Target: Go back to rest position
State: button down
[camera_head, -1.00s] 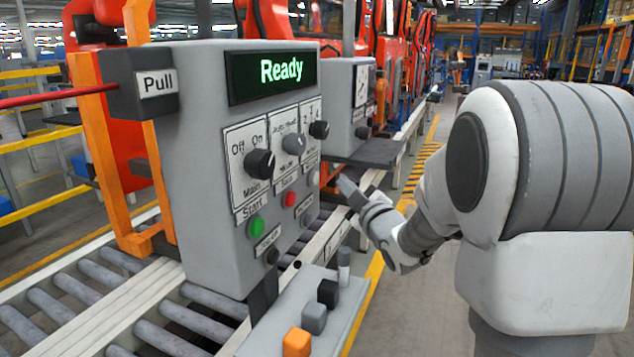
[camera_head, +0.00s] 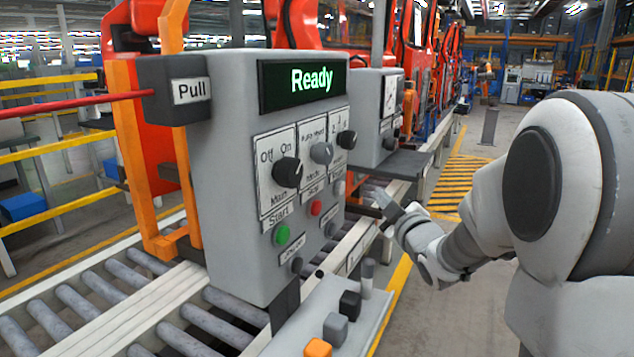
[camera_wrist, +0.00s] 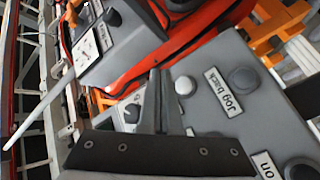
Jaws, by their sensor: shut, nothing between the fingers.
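My gripper (camera_head: 388,207) is to the right of the grey control panel (camera_head: 232,180) in the head view, apart from its front face as far as I can tell. In the wrist view my gripper's fingers (camera_wrist: 160,90) are together and hold nothing. The panel's screen (camera_head: 303,81) reads "Ready". The panel carries a black main knob (camera_head: 287,171), a green start button (camera_head: 281,235) and a red button (camera_head: 316,208). A "Jog back" label (camera_wrist: 223,92) shows beside a dark button (camera_wrist: 244,79) in the wrist view.
A roller conveyor (camera_head: 110,290) runs under the panel. A ledge with orange, grey and black blocks (camera_head: 336,327) stands in front. A second panel (camera_head: 372,115) and orange robots (camera_head: 422,40) stand behind. A yellow-striped floor area (camera_head: 462,180) lies open at the right.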

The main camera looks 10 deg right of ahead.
jog(key=s+a+f+m+g+h+p, duration=0.1)
jog(key=s+a+m+g, duration=0.1)
jog(key=s, duration=0.9)
jog(key=s+a+f+m+g, duration=0.1)
jog(key=s+m+g, duration=0.4)
jog(key=s, duration=0.6)
jog(key=s+a+f+m+g+h+p, duration=0.1)
jog(key=s+a+m+g, duration=0.2)
jog(key=s, duration=0.9)
jog(key=m+g, duration=0.1)
jog(key=g, duration=0.1)
jog(key=shift+a+f+g+h+p, duration=0.3)
jog(key=shift+a, duration=0.1)
